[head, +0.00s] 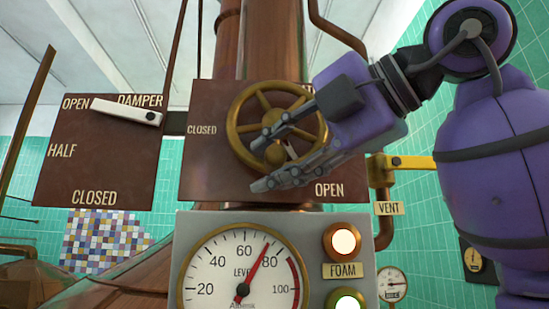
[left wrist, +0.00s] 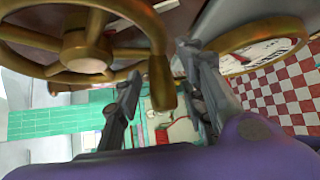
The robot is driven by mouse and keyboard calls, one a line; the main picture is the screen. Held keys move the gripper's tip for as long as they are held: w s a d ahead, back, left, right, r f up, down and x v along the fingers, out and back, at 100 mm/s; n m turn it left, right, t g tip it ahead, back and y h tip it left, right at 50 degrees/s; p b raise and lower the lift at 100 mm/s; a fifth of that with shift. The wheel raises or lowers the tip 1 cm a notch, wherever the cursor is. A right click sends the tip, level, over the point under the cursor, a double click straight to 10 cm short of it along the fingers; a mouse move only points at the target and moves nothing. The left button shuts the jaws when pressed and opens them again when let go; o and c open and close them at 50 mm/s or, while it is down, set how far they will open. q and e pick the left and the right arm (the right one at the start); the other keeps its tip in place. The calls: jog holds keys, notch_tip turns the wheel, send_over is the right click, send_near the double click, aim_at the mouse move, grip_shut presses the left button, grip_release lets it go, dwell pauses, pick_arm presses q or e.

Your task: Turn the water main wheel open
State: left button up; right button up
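The brass water main wheel (head: 236,118) is mounted on a brown plate (head: 208,165), marked CLOSED at its left and OPEN at its lower right. My left gripper (head: 262,163) is in front of the wheel's lower half, fingers apart, covering part of the rim and spokes. In the left wrist view, the wheel (left wrist: 30,38) fills the upper left. Its brass handle knob (left wrist: 161,84) shows between the two fingers of my left gripper (left wrist: 158,66), with gaps visible on both sides. Whether a finger touches it I cannot tell. My right gripper is out of view.
A damper plate (head: 95,165) with a white lever (head: 126,112) hangs left. Below the wheel is a grey panel (head: 195,230) with a level gauge (head: 225,268) and FOAM lamp (head: 342,242). A yellow vent lever (head: 408,162) is at right, close to my arm.

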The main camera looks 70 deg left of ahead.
pick_arm(q)
jog(key=v, duration=1.1)
jog(key=shift+d, duration=0.3)
jog(key=shift+w+r, duration=0.1)
jog(key=shift+r, duration=0.05)
